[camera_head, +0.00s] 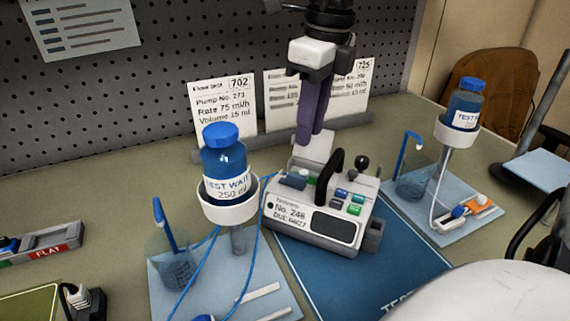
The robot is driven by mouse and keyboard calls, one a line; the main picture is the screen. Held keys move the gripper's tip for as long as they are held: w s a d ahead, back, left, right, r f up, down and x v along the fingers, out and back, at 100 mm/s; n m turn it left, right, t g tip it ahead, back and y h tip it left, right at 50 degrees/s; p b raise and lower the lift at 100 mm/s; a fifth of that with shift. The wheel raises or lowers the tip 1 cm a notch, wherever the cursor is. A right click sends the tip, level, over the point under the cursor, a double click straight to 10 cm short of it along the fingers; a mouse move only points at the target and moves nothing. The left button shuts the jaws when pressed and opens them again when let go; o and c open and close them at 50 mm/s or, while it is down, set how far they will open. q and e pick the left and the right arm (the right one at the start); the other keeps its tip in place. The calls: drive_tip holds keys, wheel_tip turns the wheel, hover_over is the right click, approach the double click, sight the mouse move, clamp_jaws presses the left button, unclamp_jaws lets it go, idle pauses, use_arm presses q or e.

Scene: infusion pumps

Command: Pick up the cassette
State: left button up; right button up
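The pump (318,218), labelled No. 248, stands on a blue mat with its pale flap (314,147) raised at the back. A small blue part (292,181) sits at its top left, where a blue tube arrives; I cannot tell if it is a cassette. A small orange-and-white piece (471,210), possibly a cassette, lies on the right pale mat. My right gripper (309,140) points down, its purple fingers just above or in front of the flap. The fingers overlap, so their gap is unclear. No cassette shows between them. My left gripper is out of view.
A blue-capped bottle (225,161) in a white ring holder stands left of the pump, with blue tubes below. Another bottle (465,105) stands at right. Clear cups (176,268) stand beside both. Cards (224,112) line the pegboard. Bare blue mat (345,282) lies in front.

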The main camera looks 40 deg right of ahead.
sight(303, 171)
drive_tip(key=f, duration=0.3)
drive_tip(key=shift+s+f, duration=0.2)
drive_tip(key=shift+w+a+f, duration=0.1)
drive_tip(key=shift+w+f, duration=0.05)
drive_tip(key=shift+f, duration=0.75)
drive_tip(key=shift+w+a+f, duration=0.1)
drive_tip(key=shift+w+f, duration=0.1)
drive_tip(key=shift+f, duration=0.65)
drive_tip(key=shift+w+a+f, duration=0.1)
drive_tip(key=shift+w+f, duration=0.05)
drive_tip(key=shift+f, duration=0.75)
clamp_jaws()
